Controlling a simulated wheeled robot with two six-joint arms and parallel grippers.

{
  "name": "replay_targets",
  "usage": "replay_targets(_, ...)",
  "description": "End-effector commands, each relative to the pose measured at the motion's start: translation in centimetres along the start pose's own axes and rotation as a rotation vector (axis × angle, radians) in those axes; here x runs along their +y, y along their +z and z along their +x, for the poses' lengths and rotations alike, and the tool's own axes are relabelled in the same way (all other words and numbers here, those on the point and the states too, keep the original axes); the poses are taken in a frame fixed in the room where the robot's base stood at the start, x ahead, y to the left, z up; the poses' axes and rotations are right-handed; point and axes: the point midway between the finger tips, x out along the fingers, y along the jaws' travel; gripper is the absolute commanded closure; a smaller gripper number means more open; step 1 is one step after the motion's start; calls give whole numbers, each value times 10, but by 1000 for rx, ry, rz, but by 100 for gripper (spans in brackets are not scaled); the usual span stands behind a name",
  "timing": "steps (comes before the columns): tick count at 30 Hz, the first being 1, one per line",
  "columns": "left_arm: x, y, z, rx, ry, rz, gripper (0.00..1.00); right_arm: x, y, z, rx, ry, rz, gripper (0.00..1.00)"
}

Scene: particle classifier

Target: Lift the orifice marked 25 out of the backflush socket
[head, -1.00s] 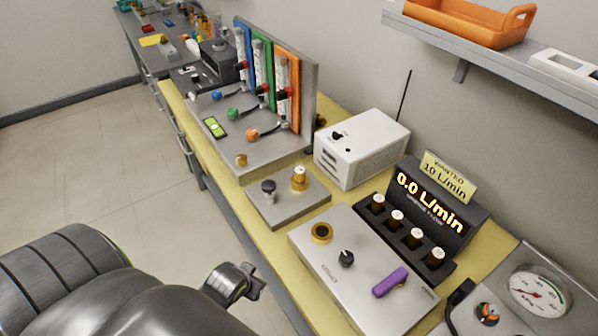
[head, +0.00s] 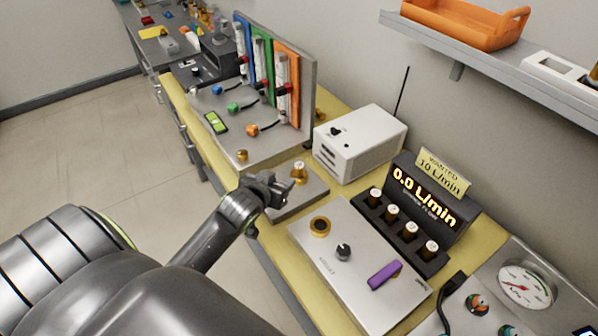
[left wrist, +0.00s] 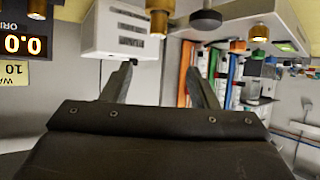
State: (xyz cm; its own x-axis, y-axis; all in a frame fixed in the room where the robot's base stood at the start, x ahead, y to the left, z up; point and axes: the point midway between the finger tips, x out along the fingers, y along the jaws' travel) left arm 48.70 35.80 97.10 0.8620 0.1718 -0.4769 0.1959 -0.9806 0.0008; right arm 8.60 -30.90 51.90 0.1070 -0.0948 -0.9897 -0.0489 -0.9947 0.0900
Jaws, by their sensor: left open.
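A brass orifice (head: 299,172) with a pale top stands upright on the small grey backflush plate (head: 312,193). Its mark is too small to read. A brass piece, apparently this orifice (left wrist: 158,16), also shows at the top of the left wrist view, beyond the fingers. My left gripper (head: 284,191) is open and empty at the plate's left part, near the orifice but apart from it. Its two spread fingers show in the left wrist view (left wrist: 157,68). The gripper hides the plate's black knob in the head view; the knob (left wrist: 205,21) shows in the left wrist view. My right gripper is out of view.
A white box (head: 360,142) with an antenna stands behind the plate. To the right is a metal panel (head: 375,300) with a brass ring socket, a black knob and a purple lever. A dark rack (head: 400,240) holds several brown-and-white orifices. A flowmeter panel (head: 235,130) stands on the left.

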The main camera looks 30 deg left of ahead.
Motion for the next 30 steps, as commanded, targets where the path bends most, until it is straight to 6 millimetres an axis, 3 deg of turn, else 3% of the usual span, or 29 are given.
replay_targets(18, 1, 0, 87, -3, 0, 0, 46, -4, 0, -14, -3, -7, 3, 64)
replay_targets(30, 1, 0, 109, -2, 0, 1, 46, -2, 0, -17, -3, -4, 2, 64)
